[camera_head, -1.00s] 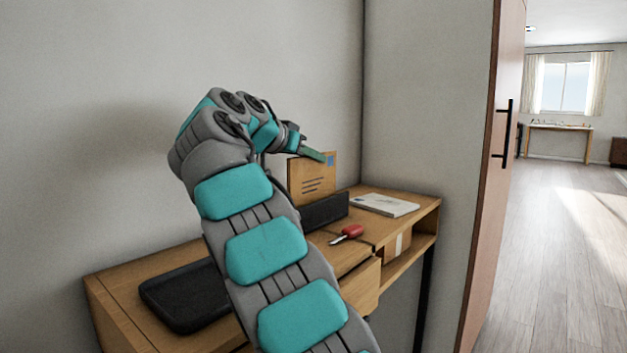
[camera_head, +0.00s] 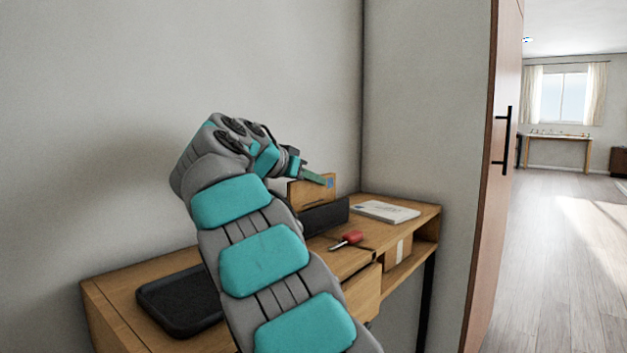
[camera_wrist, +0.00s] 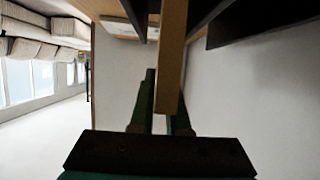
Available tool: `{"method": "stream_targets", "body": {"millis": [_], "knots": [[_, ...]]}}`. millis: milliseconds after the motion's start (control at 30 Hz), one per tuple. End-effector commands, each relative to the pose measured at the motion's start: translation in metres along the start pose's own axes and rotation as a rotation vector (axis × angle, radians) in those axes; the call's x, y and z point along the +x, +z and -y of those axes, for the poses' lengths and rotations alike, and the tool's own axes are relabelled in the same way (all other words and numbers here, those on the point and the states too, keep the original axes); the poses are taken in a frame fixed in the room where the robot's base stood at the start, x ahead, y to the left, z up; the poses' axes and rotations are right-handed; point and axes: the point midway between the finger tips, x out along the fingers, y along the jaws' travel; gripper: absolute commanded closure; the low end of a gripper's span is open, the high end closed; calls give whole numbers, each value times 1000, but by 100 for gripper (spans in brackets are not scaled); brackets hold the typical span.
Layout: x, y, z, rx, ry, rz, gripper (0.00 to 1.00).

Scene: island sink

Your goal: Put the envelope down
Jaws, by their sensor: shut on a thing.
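The envelope (camera_head: 308,195) is brown with a blue stamp in its corner. It stands upright, and its lower part is hidden by the black holder (camera_head: 326,215) on the desk. My gripper (camera_head: 315,179) is shut on the envelope's top edge. In the wrist view the envelope (camera_wrist: 173,50) shows edge-on between my fingers (camera_wrist: 164,112), with dark walls of the holder (camera_wrist: 232,22) on both sides of its far end. Whether its bottom edge touches the holder's floor is hidden.
The wooden desk (camera_head: 115,293) stands against the wall. A black tray (camera_head: 180,302) lies at its left, a red-handled tool (camera_head: 350,238) in front of the holder, and a white booklet (camera_head: 387,211) to the right. A box (camera_head: 397,250) sits in the shelf below.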

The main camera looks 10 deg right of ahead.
Motion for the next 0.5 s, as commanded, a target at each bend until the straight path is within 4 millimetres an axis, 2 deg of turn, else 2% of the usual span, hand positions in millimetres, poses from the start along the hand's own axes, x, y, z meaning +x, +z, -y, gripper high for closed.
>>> {"method": "stream_targets", "body": {"millis": [33, 267, 500], "knots": [[0, 1, 0, 0, 0, 0, 83], [0, 0, 0, 0, 0, 0, 57], [0, 0, 0, 0, 0, 0, 56]]}}
